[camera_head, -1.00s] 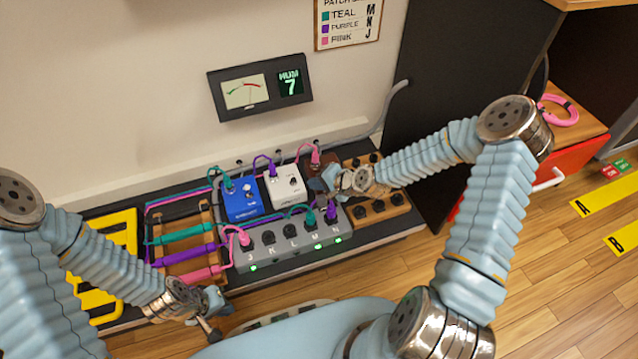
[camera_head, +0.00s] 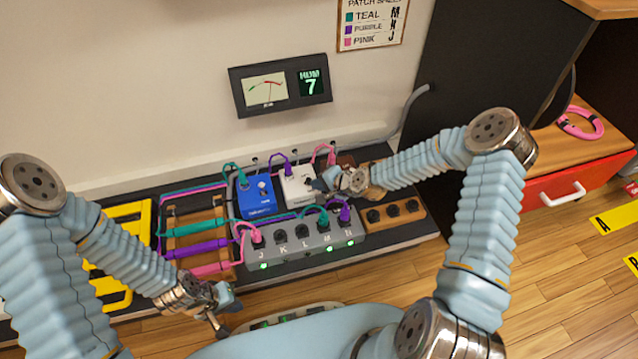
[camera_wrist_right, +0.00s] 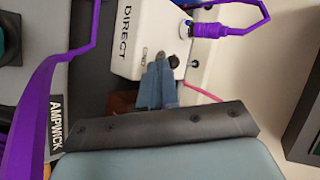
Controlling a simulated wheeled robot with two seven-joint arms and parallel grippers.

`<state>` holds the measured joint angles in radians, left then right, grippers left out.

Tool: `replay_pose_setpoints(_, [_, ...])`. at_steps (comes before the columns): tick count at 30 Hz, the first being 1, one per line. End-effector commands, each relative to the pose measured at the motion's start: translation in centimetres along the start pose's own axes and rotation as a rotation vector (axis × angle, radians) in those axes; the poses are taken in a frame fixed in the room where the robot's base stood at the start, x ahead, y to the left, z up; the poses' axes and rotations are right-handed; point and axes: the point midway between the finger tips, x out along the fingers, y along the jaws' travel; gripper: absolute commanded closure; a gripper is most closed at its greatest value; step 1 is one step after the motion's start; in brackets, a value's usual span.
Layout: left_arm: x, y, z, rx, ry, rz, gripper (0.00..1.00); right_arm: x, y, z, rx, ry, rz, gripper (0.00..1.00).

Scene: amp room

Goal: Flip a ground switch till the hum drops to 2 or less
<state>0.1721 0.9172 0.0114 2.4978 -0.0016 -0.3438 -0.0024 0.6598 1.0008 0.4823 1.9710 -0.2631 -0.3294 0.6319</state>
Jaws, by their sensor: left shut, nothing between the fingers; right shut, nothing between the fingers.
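The hum meter (camera_head: 280,86) on the wall reads 7 in green digits, with a needle dial beside it. A white box (camera_head: 298,184) marked DIRECT stands on the dark board with a purple plug in it; it fills the top of the right wrist view (camera_wrist_right: 130,40). My right gripper (camera_head: 318,186) is shut at the white box's right side. In the right wrist view its blue fingertips (camera_wrist_right: 160,68) are at a small knob or switch beside the letters GND; contact is unclear. The blue box (camera_head: 256,196) stands to its left. My left gripper (camera_head: 218,328) is shut and empty, low at front left.
A grey switcher (camera_head: 305,240) labelled J to N, with several cables plugged in, lies in front of the boxes. A wooden socket strip (camera_head: 393,213) is at its right. A cable rack (camera_head: 198,240) and yellow frame (camera_head: 118,222) are left. A black cabinet stands at right.

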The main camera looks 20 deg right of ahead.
Motion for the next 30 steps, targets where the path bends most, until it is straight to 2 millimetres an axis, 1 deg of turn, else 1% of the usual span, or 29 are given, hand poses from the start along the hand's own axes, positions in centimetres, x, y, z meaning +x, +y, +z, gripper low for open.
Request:
replay_pose_setpoints(1, [-0.3,0.1,0.0,0.0,0.001,-0.001,1.0,-0.2,-0.3,0.0,0.003,-0.003,0.009,1.0])
replay_pose_setpoints(25, [-1.9,0.5,-0.1,-0.001,0.005,-0.004,1.0,-0.5,-0.8,-0.1,0.065,-0.053,0.13,1.0])
replay_pose_setpoints(30, [-2.7,0.7,-0.2,-0.002,0.007,-0.006,1.0,-0.7,-1.1,-0.1,0.092,-0.075,0.184,1.0])
